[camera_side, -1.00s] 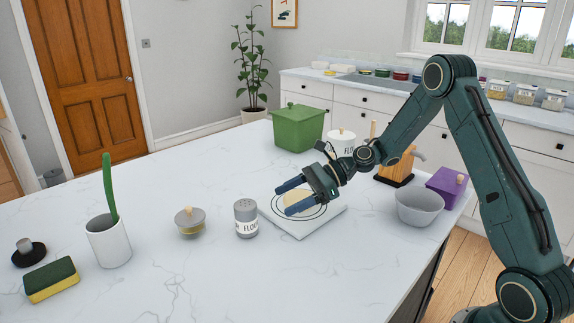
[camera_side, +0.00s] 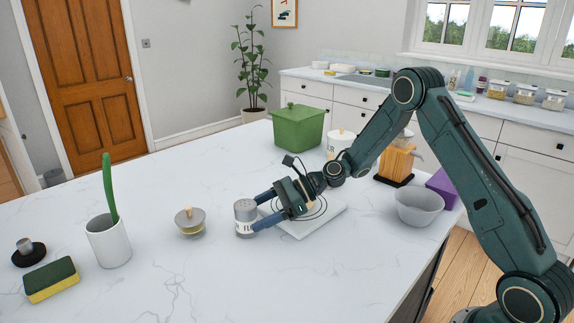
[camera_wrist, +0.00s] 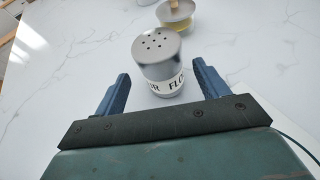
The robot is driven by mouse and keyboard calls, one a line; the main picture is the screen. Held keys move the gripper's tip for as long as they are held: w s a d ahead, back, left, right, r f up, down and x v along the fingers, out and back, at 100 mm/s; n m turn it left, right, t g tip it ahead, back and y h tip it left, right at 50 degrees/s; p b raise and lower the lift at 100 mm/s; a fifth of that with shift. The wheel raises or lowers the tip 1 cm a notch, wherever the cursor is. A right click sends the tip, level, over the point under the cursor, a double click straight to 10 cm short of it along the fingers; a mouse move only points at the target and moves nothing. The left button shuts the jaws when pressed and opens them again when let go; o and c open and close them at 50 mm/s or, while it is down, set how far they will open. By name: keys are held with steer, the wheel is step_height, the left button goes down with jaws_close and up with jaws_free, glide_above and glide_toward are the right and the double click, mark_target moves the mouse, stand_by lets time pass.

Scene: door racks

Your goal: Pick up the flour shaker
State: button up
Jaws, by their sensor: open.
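The flour shaker (camera_side: 245,216) is a grey cylinder with a white label band and a holed metal top. It stands upright on the white marble counter, just left of the white board. In the wrist view the flour shaker (camera_wrist: 160,62) stands ahead, between the lines of the two fingers. My gripper (camera_side: 262,211) is open and low, with its blue fingertips at the shaker's right side. In the wrist view my gripper (camera_wrist: 160,88) has a finger on each side of the shaker's lower part, with gaps showing. Whether either finger touches it cannot be told.
The white board (camera_side: 318,222) lies under my gripper. The counter in front is clear.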

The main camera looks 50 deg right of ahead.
mark_target(244, 217)
steer(key=shift+x, duration=2.1)
steer(key=shift+w, duration=0.1)
steer(key=shift+r, duration=0.1)
steer(key=c, duration=1.1)
steer(key=shift+r, duration=0.15)
step_height(244, 217, up, 20)
